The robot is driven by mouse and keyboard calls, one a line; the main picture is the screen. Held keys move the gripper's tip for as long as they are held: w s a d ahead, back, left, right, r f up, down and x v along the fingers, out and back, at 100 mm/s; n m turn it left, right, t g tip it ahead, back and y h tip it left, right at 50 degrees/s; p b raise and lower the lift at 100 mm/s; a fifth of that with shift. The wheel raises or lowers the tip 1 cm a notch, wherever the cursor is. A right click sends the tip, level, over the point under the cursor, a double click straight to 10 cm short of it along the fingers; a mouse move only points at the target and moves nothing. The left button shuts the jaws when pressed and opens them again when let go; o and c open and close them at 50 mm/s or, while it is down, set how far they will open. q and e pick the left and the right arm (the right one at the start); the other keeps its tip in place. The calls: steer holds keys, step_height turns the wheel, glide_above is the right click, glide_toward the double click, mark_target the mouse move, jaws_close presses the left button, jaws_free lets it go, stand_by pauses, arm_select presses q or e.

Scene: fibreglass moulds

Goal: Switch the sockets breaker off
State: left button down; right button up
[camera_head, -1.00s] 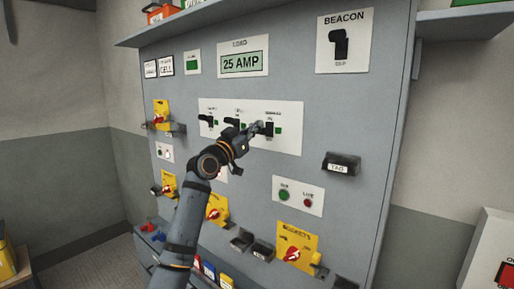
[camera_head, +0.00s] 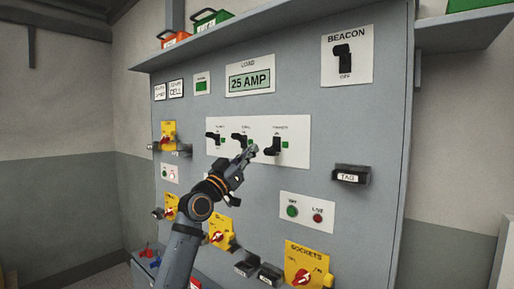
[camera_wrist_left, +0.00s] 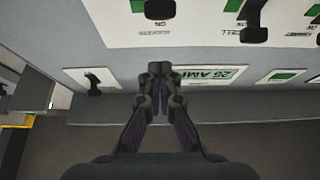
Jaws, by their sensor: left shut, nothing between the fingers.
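A white breaker plate (camera_head: 300,130) on the grey panel carries three black levers. Their labels are too small to read in the head view. The right-hand lever (camera_head: 275,146) has its handle low and to the left, with a green square beside it. A yellow plate marked SOCKETS (camera_head: 320,263), with a red rotary knob, is low on the panel. My left gripper (camera_head: 250,150) is shut and empty, just left of the right-hand lever and apart from it. The wrist view shows the shut left fingers (camera_wrist_left: 160,76) below a black lever (camera_wrist_left: 159,9), with the panel upside down. My right gripper is out of view.
A load display (camera_head: 249,79) reads 25 AMP. A BEACON switch (camera_head: 343,60) is at upper right. A black TAG holder (camera_head: 350,175) juts out right of the breaker plate. More yellow rotary switches line the panel's left and lower parts. A shelf (camera_head: 300,40) overhangs the top.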

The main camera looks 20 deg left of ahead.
arm_select(q)
steer(key=s+f, duration=0.2)
steer(key=shift+a+f+b, duration=0.3)
steer(key=shift+f+b, duration=0.1)
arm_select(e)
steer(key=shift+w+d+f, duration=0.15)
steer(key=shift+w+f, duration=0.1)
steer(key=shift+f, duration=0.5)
arm_select(q)
steer(key=shift+w, duration=0.15)
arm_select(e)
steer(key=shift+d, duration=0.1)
